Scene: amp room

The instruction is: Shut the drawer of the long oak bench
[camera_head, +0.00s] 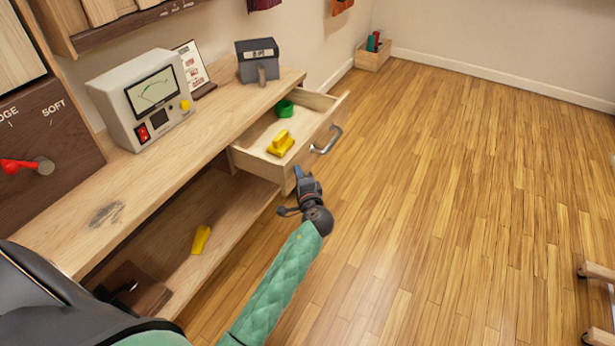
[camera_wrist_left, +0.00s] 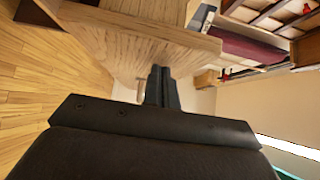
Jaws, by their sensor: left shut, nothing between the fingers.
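The long oak bench (camera_head: 215,118) runs along the wall at the left in the head view. Its drawer (camera_head: 323,133) is pulled out, with a silver bar handle (camera_head: 327,140) on the front. A yellow object (camera_head: 281,143) and a green ring-shaped object (camera_head: 284,108) lie inside the drawer. My left gripper (camera_head: 298,176) is shut and empty, close to the near corner of the drawer front. I cannot tell whether it touches the wood. In the left wrist view the closed fingers (camera_wrist_left: 160,88) point toward pale wood. My right gripper is out of view.
A meter box (camera_head: 140,97) with a screen and a dark grey device (camera_head: 258,60) stand on the bench top. A yellow item (camera_head: 201,239) lies on the lower shelf. A small crate (camera_head: 373,52) stands by the far wall. The wooden floor right of the drawer is clear.

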